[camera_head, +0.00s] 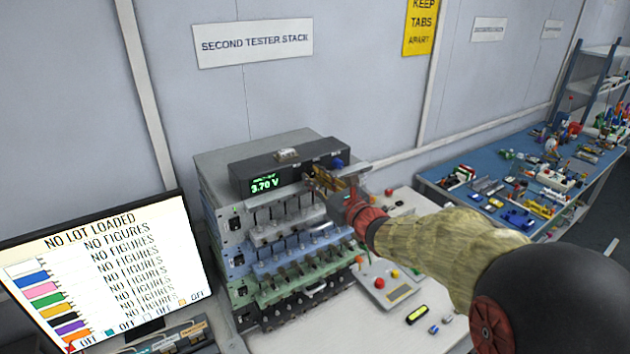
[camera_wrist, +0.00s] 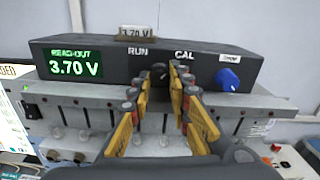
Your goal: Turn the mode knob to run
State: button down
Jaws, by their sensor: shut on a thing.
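The dark readout box (camera_wrist: 105,58) sits on top of the tester stack and its green display (camera_wrist: 68,65) reads 3.70 V. It also shows in the head view (camera_head: 240,180). The mode knob (camera_wrist: 159,72) is a small dark knob on the box's front, below and between the printed words RUN and CAL. My gripper (camera_wrist: 161,79) is shut on the mode knob, with one yellow-and-grey finger on each side. In the head view my gripper (camera_head: 312,177) reaches the box front from the right. The fingers partly hide the knob, and I cannot tell which word it points to.
A blue knob (camera_wrist: 228,79) with a small label above it is on the box's right. The tester stack (camera_head: 222,215) has rows of clips below. A monitor (camera_head: 105,270) stands at left, and a cluttered blue bench (camera_head: 480,205) is at right.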

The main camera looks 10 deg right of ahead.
jog(key=shift+f+n+b, duration=0.25)
jog(key=shift+n+b, duration=0.85)
jog(key=shift+b, duration=1.1)
jog(key=n+b, duration=0.1)
jog(key=b, duration=0.2)
jog(key=shift+r+n, duration=0.1)
jog(key=shift+n, duration=0.2)
jog(key=shift+r, duration=0.1)
jog(key=c, duration=1.6)
grip_release()
jog(key=shift+c, duration=0.2)
jog(key=shift+r+p, duration=0.15)
jog(key=shift+p, duration=0.45)
